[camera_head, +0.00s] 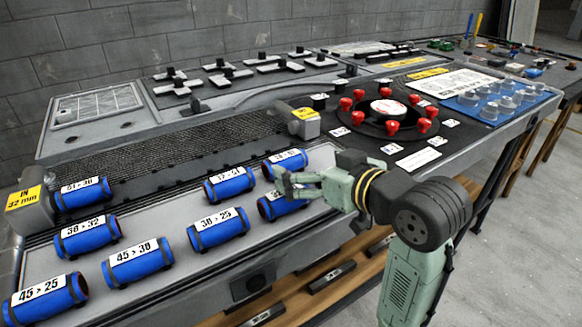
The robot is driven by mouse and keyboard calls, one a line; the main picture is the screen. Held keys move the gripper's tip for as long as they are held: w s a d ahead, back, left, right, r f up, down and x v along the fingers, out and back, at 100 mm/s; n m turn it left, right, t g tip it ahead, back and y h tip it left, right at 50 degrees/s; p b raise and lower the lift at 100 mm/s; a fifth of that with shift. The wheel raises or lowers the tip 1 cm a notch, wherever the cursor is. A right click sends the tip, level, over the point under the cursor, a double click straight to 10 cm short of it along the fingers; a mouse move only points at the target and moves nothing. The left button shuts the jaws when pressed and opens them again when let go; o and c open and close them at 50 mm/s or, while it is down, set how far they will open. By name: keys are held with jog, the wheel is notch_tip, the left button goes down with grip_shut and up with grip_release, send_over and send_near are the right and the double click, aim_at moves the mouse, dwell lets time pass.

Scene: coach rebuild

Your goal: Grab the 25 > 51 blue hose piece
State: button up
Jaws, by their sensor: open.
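Several blue hose pieces with white number labels lie on the grey bench top. One blue hose piece (276,208) lies at my gripper, and its label is hidden by the fingers. Another blue hose piece (284,163) lies just behind it; its label is too small to read surely. I cannot tell which one is 25 > 51. My gripper (283,184), pale green, is open, reaching left over the nearer of these two pieces. I cannot tell whether the fingers touch it.
Other hose pieces lie to the left, among them 38 > 25 (218,228) and 45 > 25 (45,300). A yellow-labelled grey fitting (305,124) stands behind. A round black plate with red knobs (392,127) is behind my arm. The bench's front edge runs close below.

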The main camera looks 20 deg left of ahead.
aim_at(285, 155)
jog(key=x, duration=0.8)
jog(key=shift+w+p, duration=0.1)
jog(key=shift+p, duration=0.3)
jog(key=c, duration=1.3)
